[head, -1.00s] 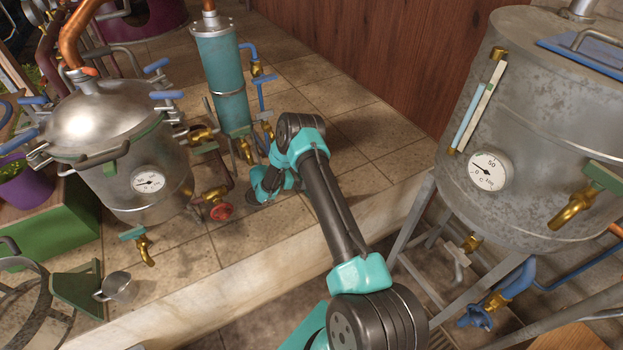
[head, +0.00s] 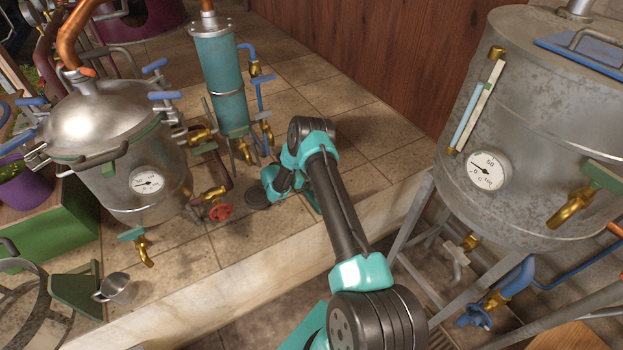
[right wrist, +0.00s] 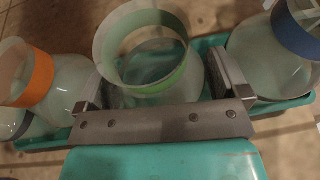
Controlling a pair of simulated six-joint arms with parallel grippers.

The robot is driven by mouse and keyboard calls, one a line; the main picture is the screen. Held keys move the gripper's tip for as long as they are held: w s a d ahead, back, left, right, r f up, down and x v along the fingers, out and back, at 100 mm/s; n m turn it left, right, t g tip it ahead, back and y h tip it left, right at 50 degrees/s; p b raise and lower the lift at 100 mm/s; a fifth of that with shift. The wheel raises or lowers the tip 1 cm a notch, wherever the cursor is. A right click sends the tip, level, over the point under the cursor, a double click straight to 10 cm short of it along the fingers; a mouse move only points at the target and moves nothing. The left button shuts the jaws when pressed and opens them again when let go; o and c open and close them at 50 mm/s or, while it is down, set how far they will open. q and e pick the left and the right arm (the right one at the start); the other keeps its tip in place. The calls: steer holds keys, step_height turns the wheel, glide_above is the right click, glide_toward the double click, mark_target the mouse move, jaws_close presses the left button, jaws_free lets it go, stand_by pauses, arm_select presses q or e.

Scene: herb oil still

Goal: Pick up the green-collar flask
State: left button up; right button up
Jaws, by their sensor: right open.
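The green-collar flask (right wrist: 192,84) is in the middle of the right wrist view, a clear glass vessel with a wide green ring around its neck. My right gripper (right wrist: 162,82) is open, with one finger on each side of this flask. A small gap seems to remain at the fingers, but contact is hard to judge. The flask stands in a teal tray (right wrist: 292,105) between other flasks. No flask can be made out in the head view. My left gripper is in neither view.
An orange-collar flask (right wrist: 62,80) stands close on the left and a blue-collar flask (right wrist: 262,52) close on the right. The head view shows a steel still (head: 115,140), a teal column (head: 218,70), a metal tank (head: 540,110) and a small metal cup (head: 117,288).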

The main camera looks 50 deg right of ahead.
steer(key=shift+c, duration=0.4)
steer(key=c, duration=0.7)
steer(key=shift+o, duration=0.2)
steer(key=shift+r, duration=0.15)
step_height(320, 180, up, 18)
